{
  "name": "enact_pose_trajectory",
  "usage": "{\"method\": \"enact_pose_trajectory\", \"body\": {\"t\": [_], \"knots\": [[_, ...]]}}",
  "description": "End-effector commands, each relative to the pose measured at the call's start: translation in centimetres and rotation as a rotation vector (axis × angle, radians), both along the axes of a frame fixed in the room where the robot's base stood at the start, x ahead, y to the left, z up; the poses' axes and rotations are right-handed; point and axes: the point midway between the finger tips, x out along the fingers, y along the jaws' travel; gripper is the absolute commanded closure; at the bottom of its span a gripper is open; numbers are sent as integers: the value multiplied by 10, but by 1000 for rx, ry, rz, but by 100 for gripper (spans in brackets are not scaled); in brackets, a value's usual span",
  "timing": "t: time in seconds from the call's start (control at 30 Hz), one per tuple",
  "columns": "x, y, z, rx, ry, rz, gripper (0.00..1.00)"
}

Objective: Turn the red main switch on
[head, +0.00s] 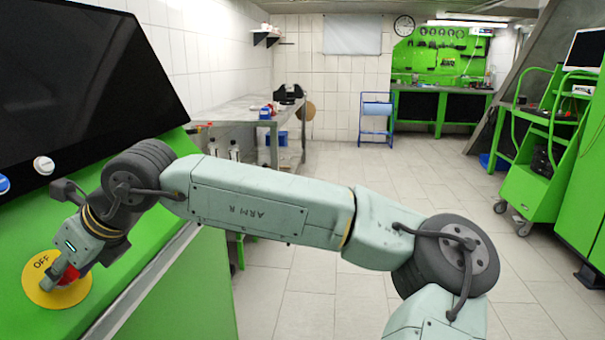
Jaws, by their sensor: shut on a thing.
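The red main switch (68,275) sits on a yellow round plate (38,288) marked "OFF", on the sloped green panel at the lower left. Only part of the red knob shows; my gripper covers the rest. My gripper (59,279) reaches down onto the plate from the upper right and is shut on the red knob. The fingertips are partly hidden, and I cannot tell the knob's exact angle.
A white button (44,165) and a blue button (4,184) sit on the panel below a large dark screen (90,75). A workbench (225,112) stands behind, and a green cart (535,190) is at the right. The tiled floor between is clear.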

Motion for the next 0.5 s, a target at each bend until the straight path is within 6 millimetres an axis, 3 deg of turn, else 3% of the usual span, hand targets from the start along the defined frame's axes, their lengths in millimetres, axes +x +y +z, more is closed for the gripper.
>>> {"method": "enact_pose_trajectory", "body": {"t": [0.5], "knots": [[0, 0, 0, 14, 165, -154, 96]]}}
